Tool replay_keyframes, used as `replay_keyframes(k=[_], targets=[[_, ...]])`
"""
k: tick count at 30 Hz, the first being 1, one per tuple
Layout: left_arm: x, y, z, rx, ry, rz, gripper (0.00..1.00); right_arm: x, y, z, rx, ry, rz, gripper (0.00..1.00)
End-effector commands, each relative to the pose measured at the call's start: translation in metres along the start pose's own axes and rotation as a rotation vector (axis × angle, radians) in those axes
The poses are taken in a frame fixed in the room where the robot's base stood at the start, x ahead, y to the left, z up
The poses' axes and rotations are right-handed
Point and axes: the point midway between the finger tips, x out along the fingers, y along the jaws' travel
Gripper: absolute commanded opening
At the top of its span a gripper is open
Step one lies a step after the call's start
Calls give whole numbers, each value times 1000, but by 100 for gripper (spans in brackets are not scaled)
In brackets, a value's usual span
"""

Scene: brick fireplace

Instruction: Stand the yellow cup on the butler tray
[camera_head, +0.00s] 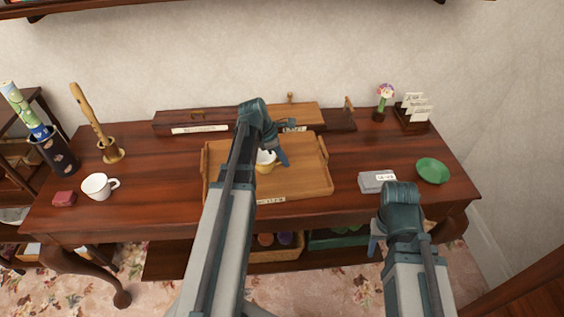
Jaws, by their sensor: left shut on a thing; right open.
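The yellow cup (264,167), with a pale inside, shows partly behind my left arm, over the middle of the butler tray (308,178). The tray is light wood with raised sides and lies on the table. My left gripper (275,158) is shut on the cup; one dark finger shows at the cup's right side. The cup looks about upright. I cannot tell whether its base touches the tray. My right gripper (375,246) is open and empty in front of the table's right front edge, largely hidden by its own wrist.
On the table (140,185) are a white mug (97,187), a red block (64,199), a grey labelled box (375,181), a green dish (433,171), a flower holder (381,103) and a card rack (412,112). A long wooden box (180,121) lies behind the tray.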

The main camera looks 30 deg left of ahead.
Motion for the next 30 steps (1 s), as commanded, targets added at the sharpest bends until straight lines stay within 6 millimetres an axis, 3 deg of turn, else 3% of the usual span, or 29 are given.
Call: replay_keyframes(k=[8, 9, 14, 24, 30], targets=[[3, 0, -1, 0, 0, 0, 0, 3, 0, 0, 0, 0, 0, 50], [2, 0, -1, 0, 0, 0, 14, 2, 0, 0, 0, 0, 0, 50], [1, 0, -1, 0, 0, 0, 41, 1, 0, 0, 0, 0, 0, 50], [0, 0, 0, 0, 0, 0, 41, 0, 0, 0, 0, 0, 0, 50], [-11, 0, 2, -1, 0, 0, 41, -10, 1, 1, 0, 0, 0, 50]])
